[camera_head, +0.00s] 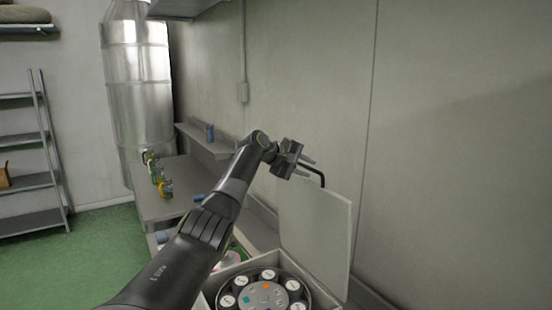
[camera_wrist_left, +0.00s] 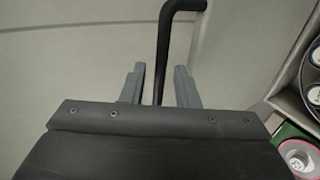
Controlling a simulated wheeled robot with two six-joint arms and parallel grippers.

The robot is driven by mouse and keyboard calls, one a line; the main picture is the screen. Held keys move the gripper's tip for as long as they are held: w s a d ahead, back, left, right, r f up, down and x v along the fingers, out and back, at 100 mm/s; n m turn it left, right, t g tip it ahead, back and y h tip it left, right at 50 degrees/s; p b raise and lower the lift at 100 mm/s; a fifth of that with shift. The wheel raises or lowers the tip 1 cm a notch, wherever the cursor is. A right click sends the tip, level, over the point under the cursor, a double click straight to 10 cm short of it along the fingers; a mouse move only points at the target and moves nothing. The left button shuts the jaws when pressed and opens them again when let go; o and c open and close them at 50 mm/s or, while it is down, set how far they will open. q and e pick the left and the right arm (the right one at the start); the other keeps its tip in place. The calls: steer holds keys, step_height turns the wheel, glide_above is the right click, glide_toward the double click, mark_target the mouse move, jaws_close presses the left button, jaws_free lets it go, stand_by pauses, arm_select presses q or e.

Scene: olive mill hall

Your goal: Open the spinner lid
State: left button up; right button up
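The spinner (camera_head: 263,289) is a light box at the bottom of the head view, with a round rotor holding several white-capped pots around a grey hub. Its pale flat lid (camera_head: 316,228) stands up steeply at the back right, leaving the rotor exposed. A black bent handle (camera_head: 318,175) sticks out at the lid's top edge. My left gripper (camera_head: 308,167) is at this handle. In the left wrist view its two fingers (camera_wrist_left: 160,80) are apart, with the handle bar (camera_wrist_left: 163,50) between them and gaps on both sides. My right gripper is out of view.
A metal bench (camera_head: 166,203) with small bottles (camera_head: 164,182) runs along the wall to the left of the spinner. A steel tank (camera_head: 139,95) and a shelf rack (camera_head: 30,180) stand farther back. The wall is close behind the lid. Green floor (camera_head: 85,250) is free at left.

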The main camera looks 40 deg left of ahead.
arm_select(q)
steer(key=b+v, duration=0.7)
steer(key=v, duration=0.8)
steer(key=shift+s+b, duration=0.3)
